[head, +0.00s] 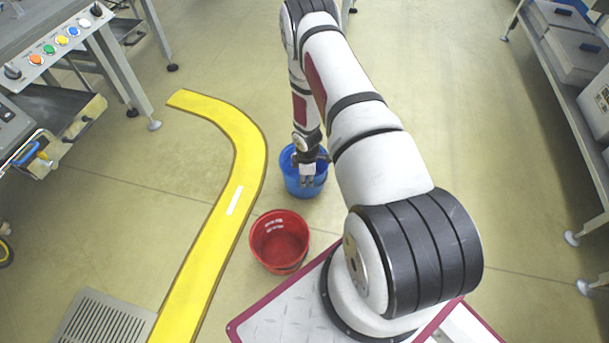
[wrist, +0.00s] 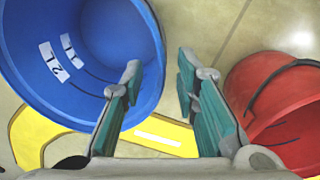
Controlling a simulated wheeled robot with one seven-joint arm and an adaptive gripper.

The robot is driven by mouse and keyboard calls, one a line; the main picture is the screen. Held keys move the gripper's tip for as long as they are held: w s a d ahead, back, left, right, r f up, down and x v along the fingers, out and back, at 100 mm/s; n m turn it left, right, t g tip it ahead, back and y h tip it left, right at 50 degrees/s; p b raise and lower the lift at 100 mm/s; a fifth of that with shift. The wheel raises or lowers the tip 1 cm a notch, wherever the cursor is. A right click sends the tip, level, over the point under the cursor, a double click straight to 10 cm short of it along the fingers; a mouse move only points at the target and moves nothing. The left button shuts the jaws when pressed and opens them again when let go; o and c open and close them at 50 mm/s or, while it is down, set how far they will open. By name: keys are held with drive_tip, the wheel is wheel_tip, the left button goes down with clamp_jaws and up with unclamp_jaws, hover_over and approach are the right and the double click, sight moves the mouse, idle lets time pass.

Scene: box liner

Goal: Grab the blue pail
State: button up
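The blue pail (head: 290,178) stands on the floor beyond the red pail in the head view. In the wrist view the blue pail (wrist: 95,45) fills the upper left, with its mouth and "2 L" labels showing. My gripper (head: 308,182) is over the blue pail in the head view. In the wrist view my gripper (wrist: 160,66) is open, with its two green-padded fingers apart. The left finger overlaps the pail's inside and the right finger is outside its rim, so part of the rim shows between them. I cannot tell how deep the fingertips reach.
A red pail (head: 280,243) stands nearer my base and shows at right in the wrist view (wrist: 272,92). A yellow curved floor strip (head: 225,215) runs to the left. A button-panel bench (head: 65,45) is upper left, a rack with boxes (head: 565,45) right. Floor beyond is open.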

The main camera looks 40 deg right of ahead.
wheel_tip(320, 180, down, 3)
drive_tip(key=shift+w+d+b, duration=0.1)
drive_tip(key=shift+w+b, duration=0.05)
drive_tip(key=shift+b, duration=0.5)
clamp_jaws()
drive_tip(key=shift+r, duration=0.1)
